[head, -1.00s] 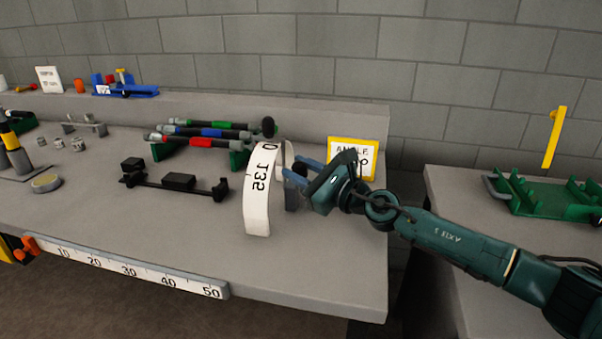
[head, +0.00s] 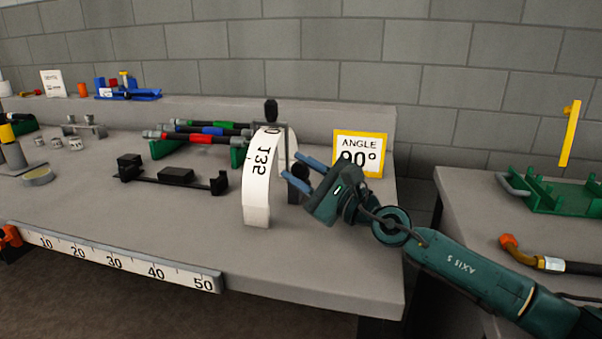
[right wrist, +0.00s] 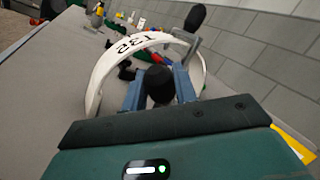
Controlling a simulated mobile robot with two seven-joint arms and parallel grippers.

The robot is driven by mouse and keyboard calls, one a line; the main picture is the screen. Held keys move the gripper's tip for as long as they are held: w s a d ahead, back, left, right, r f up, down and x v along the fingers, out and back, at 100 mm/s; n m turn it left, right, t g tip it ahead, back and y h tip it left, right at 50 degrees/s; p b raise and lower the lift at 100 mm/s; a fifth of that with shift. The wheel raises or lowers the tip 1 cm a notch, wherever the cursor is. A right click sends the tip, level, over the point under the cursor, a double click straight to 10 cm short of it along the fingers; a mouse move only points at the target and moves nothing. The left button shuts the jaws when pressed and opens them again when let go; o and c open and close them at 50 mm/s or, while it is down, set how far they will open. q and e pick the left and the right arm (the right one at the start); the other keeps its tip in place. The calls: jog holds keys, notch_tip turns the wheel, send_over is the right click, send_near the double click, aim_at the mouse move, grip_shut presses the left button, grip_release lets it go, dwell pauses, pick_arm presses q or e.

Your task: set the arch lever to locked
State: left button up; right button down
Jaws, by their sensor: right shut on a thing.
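The white arch (head: 258,180), marked 135, stands upright near the right end of the grey bench. A dark bar with a black knob (head: 271,108) rises above its top; the wrist view shows this knob (right wrist: 195,18) beyond the arch (right wrist: 103,72). A second black knob (right wrist: 160,84) sits low on the right side of the arch, on a dark upright piece. My right gripper (head: 298,167) is shut on this lower knob, its blue fingers on either side in the wrist view. The fingers partly hide the knob. I cannot tell any locked mark.
A yellow-framed "ANGLE 90°" sign (head: 374,138) stands close behind my gripper. A black fixture (head: 175,175) and hoses on a green rack (head: 165,148) lie left of the arch. A ruler (head: 120,263) runs along the front edge. A second bench (head: 462,205) stands right, past a gap.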

jog(key=c, duration=1.1)
grip_release()
jog(key=b+v, duration=0.1)
jog(key=v, duration=0.2)
jog(key=b+v, duration=0.1)
jog(key=v, duration=0.7)
jog(key=shift+f+b, duration=0.25)
jog(key=shift+b, duration=0.15)
jog(key=shift+s+d, duration=0.3)
jog(key=shift+s, duration=0.05)
pick_arm(q)
jog(key=shift+s+d+r+m+t+h, duration=0.1)
jog(key=shift+d+m+t+h, duration=0.55)
jog(key=shift+t+h, duration=0.25)
pick_arm(e)
jog(key=shift+c, duration=0.5)
